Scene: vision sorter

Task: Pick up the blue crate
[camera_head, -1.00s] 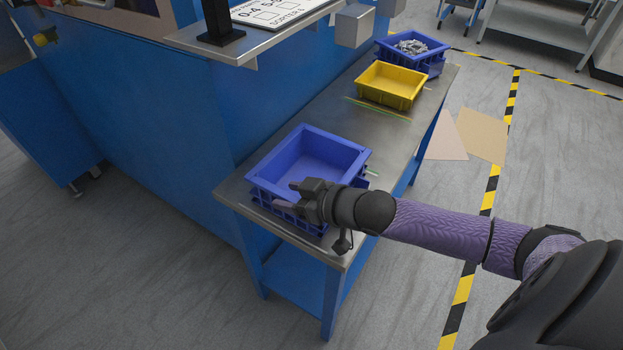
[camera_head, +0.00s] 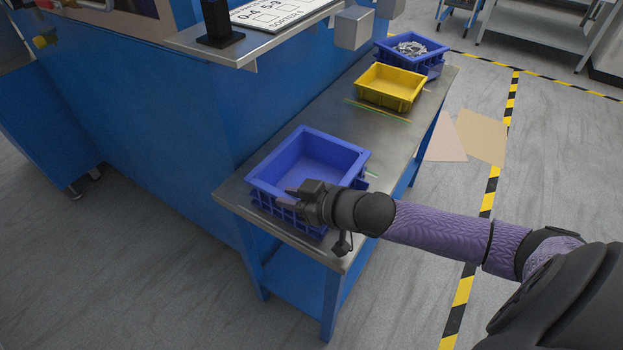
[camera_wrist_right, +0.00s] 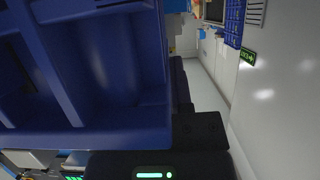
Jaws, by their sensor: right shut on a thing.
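An empty blue crate (camera_head: 312,158) is at the near end of the metal-topped bench. My right gripper (camera_head: 302,192) is shut on its near wall, and the gripper body hides part of that side. In the right wrist view the crate's ribbed blue side (camera_wrist_right: 100,70) fills the left and middle, close against the gripper. A second blue crate (camera_head: 410,55), filled with small grey metal parts, stands at the far end of the bench. I cannot tell whether the near crate's bottom touches the bench. My left gripper is not in view.
A yellow bin (camera_head: 390,88) stands on the bench (camera_head: 378,135) between the two blue crates. A blue machine (camera_head: 160,100) with a sign shelf (camera_head: 255,42) borders the bench on the left. Cardboard sheets (camera_head: 482,135) lie on the floor at right, beside yellow-black tape.

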